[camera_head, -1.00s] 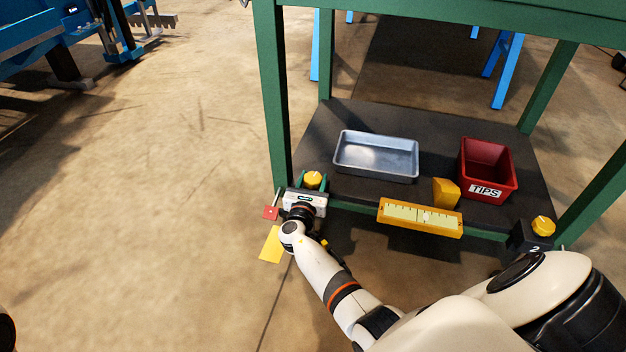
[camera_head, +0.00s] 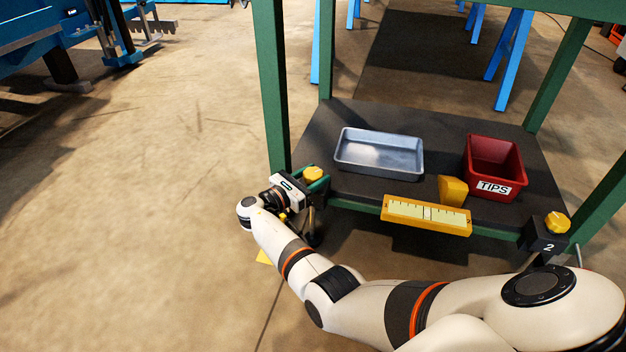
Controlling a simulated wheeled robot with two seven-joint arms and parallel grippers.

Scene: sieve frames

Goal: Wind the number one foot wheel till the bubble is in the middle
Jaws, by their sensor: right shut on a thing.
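A yellow foot wheel (camera_head: 313,173) stands at the shelf's front left corner, its number hidden by my arm and gripper. My right gripper (camera_head: 316,181) is shut on this wheel, its green fingers around it. The other foot wheel (camera_head: 557,222), also yellow, sits at the front right corner above a black block marked 2 (camera_head: 544,245). A yellow level (camera_head: 427,215) with a pale graduated scale lies along the shelf's front edge. The bubble is too small to place surely; a mark shows near the scale's middle. My left gripper is not in view.
The dark shelf (camera_head: 352,188) of a green-legged bench holds a metal tray (camera_head: 379,153), a red TIPS bin (camera_head: 493,168) and a yellow block (camera_head: 452,190). A green leg (camera_head: 272,95) rises close behind my right gripper.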

